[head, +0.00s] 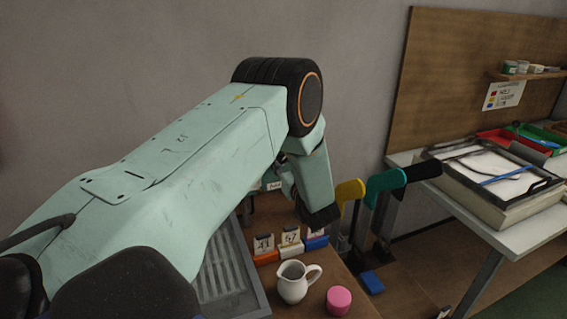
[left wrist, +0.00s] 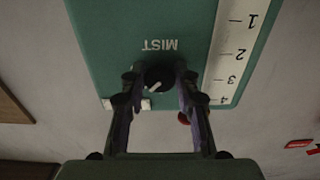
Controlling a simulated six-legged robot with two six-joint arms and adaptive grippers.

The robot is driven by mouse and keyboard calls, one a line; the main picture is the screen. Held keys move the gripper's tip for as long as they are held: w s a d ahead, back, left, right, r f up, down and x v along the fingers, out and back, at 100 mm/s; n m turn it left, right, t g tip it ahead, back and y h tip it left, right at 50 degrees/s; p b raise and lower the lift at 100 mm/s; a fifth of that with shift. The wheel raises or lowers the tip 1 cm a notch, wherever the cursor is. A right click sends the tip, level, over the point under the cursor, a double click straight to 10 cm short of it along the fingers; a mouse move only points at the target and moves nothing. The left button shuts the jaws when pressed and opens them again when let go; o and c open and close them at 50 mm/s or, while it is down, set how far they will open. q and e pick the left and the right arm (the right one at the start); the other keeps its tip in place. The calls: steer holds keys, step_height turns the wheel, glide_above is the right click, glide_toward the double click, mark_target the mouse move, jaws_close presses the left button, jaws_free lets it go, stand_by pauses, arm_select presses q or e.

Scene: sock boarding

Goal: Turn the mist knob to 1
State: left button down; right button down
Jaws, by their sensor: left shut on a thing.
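The mist knob (left wrist: 157,73) is a dark round knob on a green panel (left wrist: 105,40), under the white word MIST, which reads upside down in the left wrist view. A short pale pointer mark shows on it, slanted toward the picture's lower left. My left gripper (left wrist: 158,84) is shut on the knob, with one finger on each side. A white scale strip (left wrist: 234,50) marked 1 to 4 stands beside the knob, also upside down. In the head view my left arm hides the knob and most of the panel. My right gripper is not in view.
A white jug (head: 292,284), a pink round thing (head: 339,300) and several numbered cards (head: 290,237) stand on the wooden table below my arm. Yellow, teal and black boards (head: 385,184) stand to the right. A framed tray (head: 490,185) lies on the far-right bench.

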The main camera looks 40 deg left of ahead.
arm_select(q)
steer(key=shift+n, duration=0.3)
steer(key=n+b, duration=0.2)
steer(key=n, duration=0.1)
steer(key=shift+w+n+b, duration=0.1)
steer(key=shift+n+b, duration=0.2)
steer(key=shift+n, duration=0.1)
steer(key=shift+n+b, duration=1.3)
steer(key=shift+n, duration=0.9)
steer(key=shift+r, duration=0.1)
steer(key=c, duration=1.4)
jaws_free()
steer(key=shift+c, duration=0.2)
steer(key=o, duration=0.4)
steer(key=shift+d, duration=0.1)
